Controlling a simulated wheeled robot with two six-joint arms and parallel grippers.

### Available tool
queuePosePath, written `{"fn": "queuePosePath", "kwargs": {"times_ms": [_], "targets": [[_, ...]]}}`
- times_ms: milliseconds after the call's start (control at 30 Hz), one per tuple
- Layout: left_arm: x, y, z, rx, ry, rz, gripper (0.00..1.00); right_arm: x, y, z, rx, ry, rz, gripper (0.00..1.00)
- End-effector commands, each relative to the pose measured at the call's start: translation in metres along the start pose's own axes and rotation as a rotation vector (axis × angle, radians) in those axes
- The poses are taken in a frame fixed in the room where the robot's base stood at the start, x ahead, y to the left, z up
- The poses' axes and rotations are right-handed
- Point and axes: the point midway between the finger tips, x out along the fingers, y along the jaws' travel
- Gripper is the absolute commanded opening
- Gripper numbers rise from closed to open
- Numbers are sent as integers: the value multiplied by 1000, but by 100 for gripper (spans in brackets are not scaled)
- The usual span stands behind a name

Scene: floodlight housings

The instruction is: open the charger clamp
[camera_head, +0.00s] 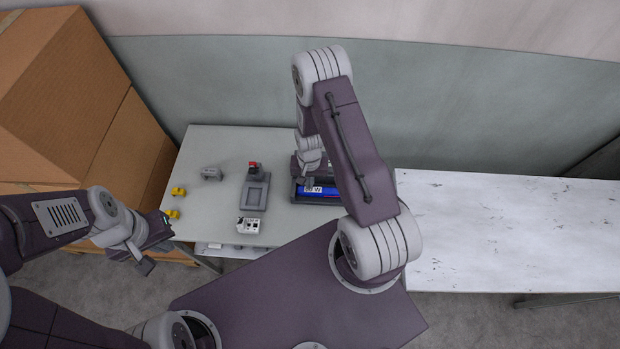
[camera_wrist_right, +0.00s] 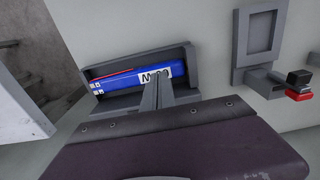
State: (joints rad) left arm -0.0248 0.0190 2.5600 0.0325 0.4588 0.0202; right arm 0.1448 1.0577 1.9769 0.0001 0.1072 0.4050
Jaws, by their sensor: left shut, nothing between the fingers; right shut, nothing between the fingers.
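A grey holder (camera_head: 332,201) with a blue pack (camera_head: 330,195) lying in it is on the grey table; the wrist view shows the holder (camera_wrist_right: 191,60) and the blue pack (camera_wrist_right: 120,82) with a white label. My right gripper (camera_wrist_right: 158,82) is shut and empty, its fingertips over the label; I cannot tell whether they touch. In the head view my right gripper (camera_head: 309,180) is partly hidden by its arm. A grey frame fixture (camera_head: 256,192) with a red and black clamp-like part (camera_head: 254,168) lies left of the holder. My left gripper (camera_head: 153,252) is shut and empty near the table's front left corner.
Yellow pieces (camera_head: 178,191), a small grey part (camera_head: 211,173) and a white block with dark holes (camera_head: 250,225) are on the table. Cardboard boxes (camera_head: 70,110) stand left. A bare white table (camera_head: 500,230) is at right. A wall is behind.

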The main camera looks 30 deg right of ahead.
Motion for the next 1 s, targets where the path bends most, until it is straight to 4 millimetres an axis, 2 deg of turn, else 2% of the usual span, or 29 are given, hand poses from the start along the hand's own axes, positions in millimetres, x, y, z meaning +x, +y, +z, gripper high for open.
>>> {"fn": "queuePosePath", "kwargs": {"times_ms": [700, 1000], "targets": [[4, 0, 0, 0, 0, 0, 0, 0, 0, -13, 1, 1, 0, 0], [4, 0, 0, 0, 0, 0, 0, 0, 0, -13, 0, 0, 0, 0]]}}
